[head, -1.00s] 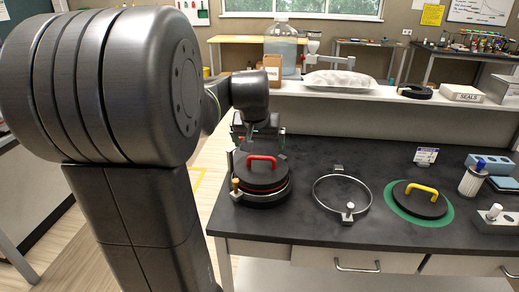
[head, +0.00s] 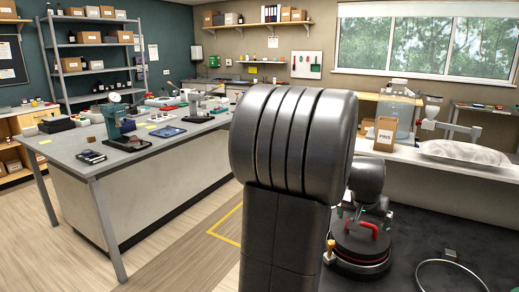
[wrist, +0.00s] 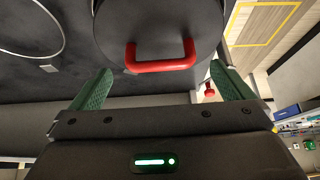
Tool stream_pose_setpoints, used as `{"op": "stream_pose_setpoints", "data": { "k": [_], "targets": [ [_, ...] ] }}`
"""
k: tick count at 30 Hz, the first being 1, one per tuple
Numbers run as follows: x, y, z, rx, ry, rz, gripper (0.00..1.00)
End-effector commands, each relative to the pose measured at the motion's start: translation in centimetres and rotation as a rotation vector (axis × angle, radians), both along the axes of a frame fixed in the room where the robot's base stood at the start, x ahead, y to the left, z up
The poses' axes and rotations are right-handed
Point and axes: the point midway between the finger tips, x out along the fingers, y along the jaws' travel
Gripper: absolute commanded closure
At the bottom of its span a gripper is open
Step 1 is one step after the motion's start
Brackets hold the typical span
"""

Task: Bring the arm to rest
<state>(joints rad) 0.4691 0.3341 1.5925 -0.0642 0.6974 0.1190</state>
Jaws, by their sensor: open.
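My gripper (wrist: 163,88) is open, its two green fingers spread wide in the wrist view. The red handle (wrist: 162,66) of a round black lid (wrist: 150,20) shows just beyond the fingers, and I see nothing held between them. In the head view my arm stands in the middle and hides part of the bench. The black lid (head: 357,248) with its red handle (head: 363,226) sits on the round port at the lower right, below the end of my arm. The fingers themselves are hardly visible there.
An empty metal ring (head: 425,268) lies right of the lid on the dark bench. A lab table (head: 140,160) with equipment is at left. Floor is free between them.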

Motion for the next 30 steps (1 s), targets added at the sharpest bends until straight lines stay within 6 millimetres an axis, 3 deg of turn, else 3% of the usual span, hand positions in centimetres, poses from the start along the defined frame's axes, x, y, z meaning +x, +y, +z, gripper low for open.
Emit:
{"op": "stream_pose_setpoints", "data": {
  "k": [9, 16, 30],
  "targets": [
    [2.1, -1.3, -4.9, 0.001, 0.001, -0.001, 0.00],
    [2.0, -1.3, -2.6, -0.002, -0.003, 0.000, 0.00],
    [2.0, -1.2, -2.4, 0.000, 0.000, 0.000, 0.00]
  ]
}}
